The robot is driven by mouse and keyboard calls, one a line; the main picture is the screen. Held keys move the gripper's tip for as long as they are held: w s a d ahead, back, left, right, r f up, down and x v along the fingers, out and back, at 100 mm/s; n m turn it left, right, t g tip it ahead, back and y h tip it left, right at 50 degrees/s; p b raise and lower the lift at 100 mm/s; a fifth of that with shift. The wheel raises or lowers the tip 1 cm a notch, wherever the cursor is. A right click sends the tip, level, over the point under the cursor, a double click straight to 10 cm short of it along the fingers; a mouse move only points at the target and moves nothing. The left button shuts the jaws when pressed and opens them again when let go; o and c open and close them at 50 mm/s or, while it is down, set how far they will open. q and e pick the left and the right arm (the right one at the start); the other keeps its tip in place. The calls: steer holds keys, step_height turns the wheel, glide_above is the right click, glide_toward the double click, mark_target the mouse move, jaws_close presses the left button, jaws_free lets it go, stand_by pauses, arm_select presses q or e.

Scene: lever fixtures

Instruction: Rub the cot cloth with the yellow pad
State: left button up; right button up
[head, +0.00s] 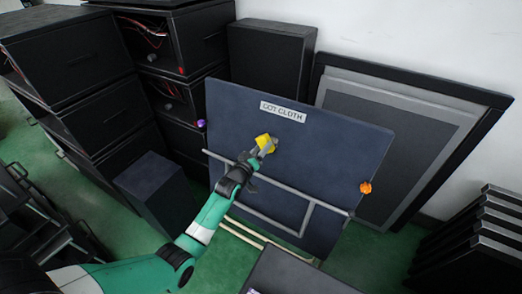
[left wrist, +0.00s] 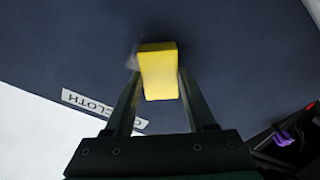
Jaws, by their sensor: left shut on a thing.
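The cot cloth (head: 335,140) is a dark blue upright panel with a white label reading "COT CLOTH" near its top edge. It fills most of the left wrist view (left wrist: 60,40). My left gripper (head: 264,148) is shut on the yellow pad (head: 264,141), in front of the cloth just below the label. In the left wrist view the yellow pad (left wrist: 158,72) sits between the two fingers, close against the cloth; I cannot tell for certain whether it touches. A faint pale smudge (left wrist: 133,60) shows beside the pad. My right gripper is not in view.
A grey tube frame (head: 270,213) crosses the lower cloth. A purple knob (head: 201,124) and an orange knob (head: 365,187) sit at its sides. Black cabinets (head: 65,60) stand at left, a framed panel (head: 400,120) at right, and a dark box (head: 155,192) at lower left.

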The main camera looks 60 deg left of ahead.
arm_select(q)
steer(key=shift+w+a+f+b, duration=0.1)
steer(key=shift+w+a+b, duration=0.1)
steer(key=shift+w+b, duration=0.15)
steer(key=d, duration=0.1)
steer(key=w+d+b, duration=0.1)
steer(key=d, duration=0.1)
steer(key=shift+w+f, duration=0.15)
steer(key=shift+w, duration=0.15)
steer(key=shift+w+d+b, duration=0.15)
steer(key=shift+d+b, duration=0.05)
steer(key=shift+b, duration=0.15)
steer(key=shift+r, duration=0.2)
